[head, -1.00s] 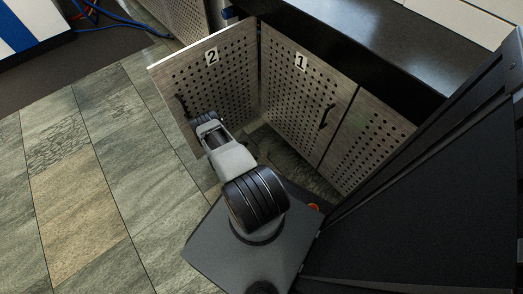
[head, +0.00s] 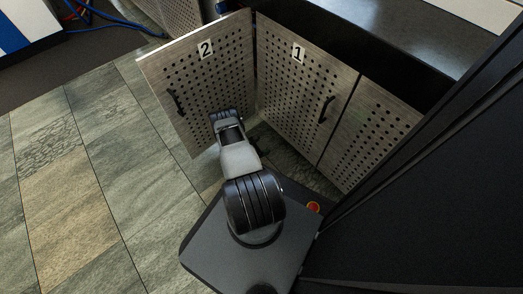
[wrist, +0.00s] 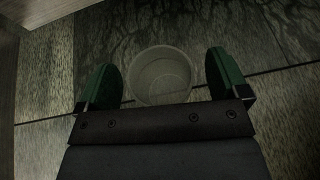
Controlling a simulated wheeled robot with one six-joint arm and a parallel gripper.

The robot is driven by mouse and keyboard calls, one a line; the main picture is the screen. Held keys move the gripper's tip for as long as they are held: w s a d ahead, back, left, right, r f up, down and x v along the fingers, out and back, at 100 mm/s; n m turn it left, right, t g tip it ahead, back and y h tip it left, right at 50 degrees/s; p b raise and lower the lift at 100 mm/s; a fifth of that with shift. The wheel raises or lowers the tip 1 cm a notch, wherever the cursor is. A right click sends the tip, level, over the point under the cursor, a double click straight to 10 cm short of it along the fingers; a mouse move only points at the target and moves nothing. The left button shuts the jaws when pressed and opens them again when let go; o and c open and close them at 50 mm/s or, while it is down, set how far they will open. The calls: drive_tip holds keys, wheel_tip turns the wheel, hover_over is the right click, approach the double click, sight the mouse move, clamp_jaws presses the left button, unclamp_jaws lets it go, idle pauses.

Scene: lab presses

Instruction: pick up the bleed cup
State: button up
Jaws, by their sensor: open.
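The bleed cup (wrist: 160,76), a pale, round, open-topped cup, shows in the wrist view against the dim tiled floor. I look down into its mouth. It lies between the two green fingers of my gripper (wrist: 163,62) in the picture, with a gap on each side. My gripper is open and empty. How far the cup is below the fingertips I cannot tell. In the head view the cup is not visible, and my arm hides the gripper near the foot of the cabinet doors.
Perforated door 2 (head: 204,75) stands swung open at the left, with a black handle (head: 176,103). Door 1 (head: 300,80) is beside it at the right, below a dark counter (head: 400,40). Tiled floor (head: 80,190) is clear to the left.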

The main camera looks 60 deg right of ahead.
drive_tip(key=shift+c, duration=0.3)
drive_tip(key=c, duration=0.9)
drive_tip(key=shift+r, duration=0.1)
drive_tip(key=shift+c, duration=0.2)
